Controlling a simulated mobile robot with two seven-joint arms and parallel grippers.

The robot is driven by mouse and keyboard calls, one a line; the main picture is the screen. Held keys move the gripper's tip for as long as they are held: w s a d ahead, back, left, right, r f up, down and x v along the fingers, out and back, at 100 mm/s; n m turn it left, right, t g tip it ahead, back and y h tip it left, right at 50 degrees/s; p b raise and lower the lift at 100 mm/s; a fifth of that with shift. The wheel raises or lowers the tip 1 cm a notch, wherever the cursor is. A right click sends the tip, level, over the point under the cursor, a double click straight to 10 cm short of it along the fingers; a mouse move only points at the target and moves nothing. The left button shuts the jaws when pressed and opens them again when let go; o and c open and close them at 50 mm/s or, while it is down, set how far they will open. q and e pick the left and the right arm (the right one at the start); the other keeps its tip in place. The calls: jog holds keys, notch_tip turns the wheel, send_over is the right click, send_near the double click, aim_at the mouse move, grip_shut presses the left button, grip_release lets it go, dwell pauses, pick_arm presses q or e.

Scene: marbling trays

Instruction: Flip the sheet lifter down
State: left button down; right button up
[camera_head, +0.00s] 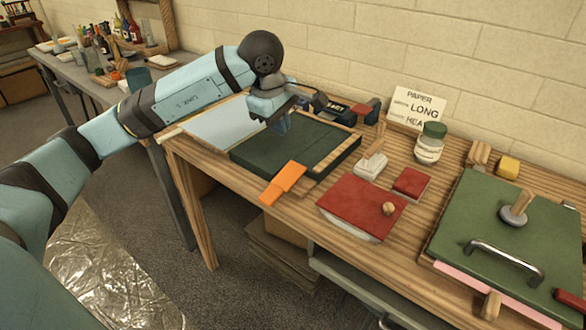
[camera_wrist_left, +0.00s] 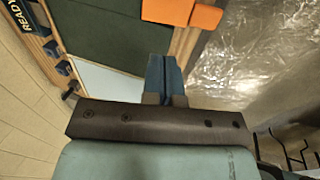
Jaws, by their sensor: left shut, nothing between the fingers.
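A dark green panel (camera_head: 270,152) with an orange tab (camera_head: 285,182) at its front edge lies about flat on the wooden bench; I take it for the sheet lifter. Both also show in the left wrist view, the panel (camera_wrist_left: 105,35) at the top and the orange tab (camera_wrist_left: 182,11) beyond my fingers. A pale sheet or tray surface (camera_head: 215,125) lies beside the panel on the left. My left gripper (camera_head: 282,126) is shut and empty, above the panel's far left part. Its blue fingers (camera_wrist_left: 165,76) point toward the panel; contact is unclear. My right gripper is out of view.
A dark device with a label stands behind the panel; its "READY" sign (camera_wrist_left: 20,14) shows in the wrist view. To the right are a red lidded tray (camera_head: 350,207), a small jar (camera_head: 430,145) and a green press board (camera_head: 500,232) with a metal handle.

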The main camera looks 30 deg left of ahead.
pick_arm(q)
jog(key=b, duration=0.1)
send_near(293, 172)
jog(key=x, duration=0.7)
jog(key=shift+w+f, duration=0.1)
jog(key=shift+f, duration=0.15)
jog(key=shift+w+f, duration=0.1)
jog(key=shift+w, duration=0.05)
jog(key=shift+w+f+g, duration=0.1)
jog(key=shift+f+g, duration=0.25)
jog(key=shift+g, duration=0.05)
